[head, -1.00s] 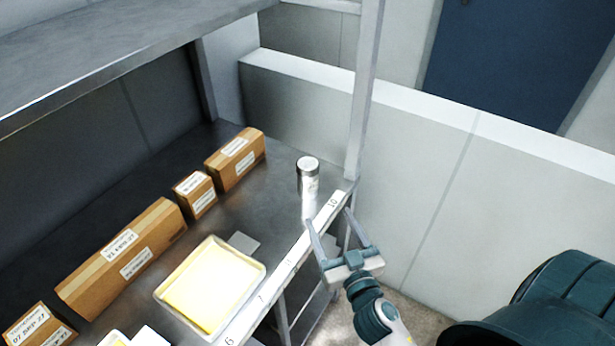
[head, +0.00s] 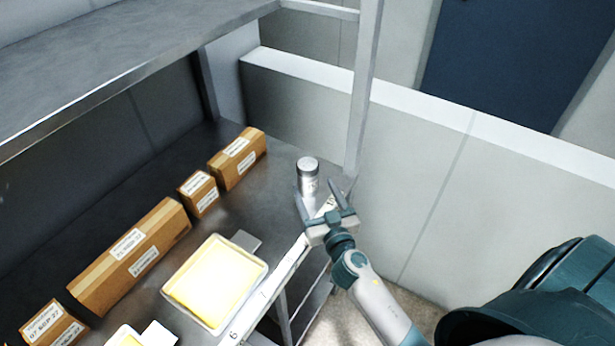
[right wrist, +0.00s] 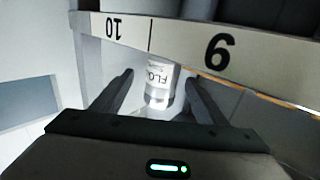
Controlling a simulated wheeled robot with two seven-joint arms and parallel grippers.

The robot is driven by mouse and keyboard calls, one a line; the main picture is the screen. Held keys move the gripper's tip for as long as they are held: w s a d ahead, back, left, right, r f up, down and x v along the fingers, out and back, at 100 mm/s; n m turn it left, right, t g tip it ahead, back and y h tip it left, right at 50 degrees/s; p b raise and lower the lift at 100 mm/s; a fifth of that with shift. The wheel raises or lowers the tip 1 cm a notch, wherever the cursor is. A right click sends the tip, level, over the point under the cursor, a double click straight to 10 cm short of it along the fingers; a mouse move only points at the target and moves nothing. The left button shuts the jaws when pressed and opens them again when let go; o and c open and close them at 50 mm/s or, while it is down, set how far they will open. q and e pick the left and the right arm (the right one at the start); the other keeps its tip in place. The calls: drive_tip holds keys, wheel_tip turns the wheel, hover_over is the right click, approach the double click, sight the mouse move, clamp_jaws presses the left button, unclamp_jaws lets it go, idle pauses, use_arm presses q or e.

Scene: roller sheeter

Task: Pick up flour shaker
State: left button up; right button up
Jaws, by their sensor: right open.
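The flour shaker (head: 308,177) is a white cylinder with a metallic top, standing upright near the right end of the metal shelf, by the front edge. In the right wrist view the shaker (right wrist: 160,84) shows part of a label reading "FLO" and lies between the two fingers. My right gripper (head: 322,205) is open, just in front of the shaker; it also shows in the right wrist view (right wrist: 157,92). The fingers point at the shaker from either side; whether they touch it I cannot tell. My left gripper is not in view.
A metal shelf (head: 215,225) holds cardboard boxes (head: 130,255) along the back and a tray with a yellow sheet (head: 215,282). A numbered front strip (head: 270,290) edges the shelf. A metal post (head: 362,110) rises right behind the shaker; a low wall (head: 430,170) stands right.

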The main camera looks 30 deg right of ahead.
sight(311, 187)
drive_tip(key=shift+w, duration=0.1)
drive_tip(key=shift+w+p, duration=0.35)
drive_tip(key=shift+w, duration=0.25)
drive_tip(key=shift+w+d+f+p, duration=0.15)
drive_tip(key=shift+w+p, duration=0.1)
drive_tip(key=shift+w, duration=0.75)
drive_tip(key=shift+w+d+f+p, duration=0.1)
drive_tip(key=shift+w+p, duration=0.1)
drive_tip(key=shift+w, duration=0.75)
drive_tip(key=c, duration=1.3)
